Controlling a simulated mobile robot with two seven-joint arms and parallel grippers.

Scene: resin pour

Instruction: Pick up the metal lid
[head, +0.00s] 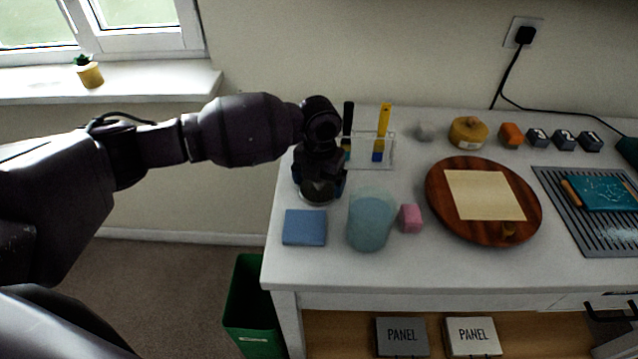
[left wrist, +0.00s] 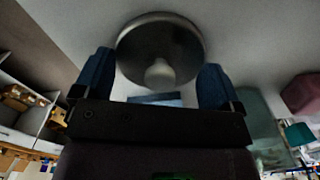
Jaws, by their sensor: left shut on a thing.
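The metal lid (head: 317,197) is a round grey disc under my left gripper (head: 320,181), at the left end of the white worktop. In the left wrist view the lid (left wrist: 160,35) shows its disc and pale round knob between the two blue fingertips of my left gripper (left wrist: 155,80). The left gripper points down and is shut on the lid. Whether the lid touches the worktop cannot be told. My right gripper is in neither view.
A blue cloth (head: 304,227), a translucent bluish cup (head: 370,222) and a pink block (head: 411,218) stand in front of the lid. A clear brush holder (head: 385,163) is behind. A round wooden board (head: 437,205) lies right. A green bin (head: 243,318) stands below the left edge.

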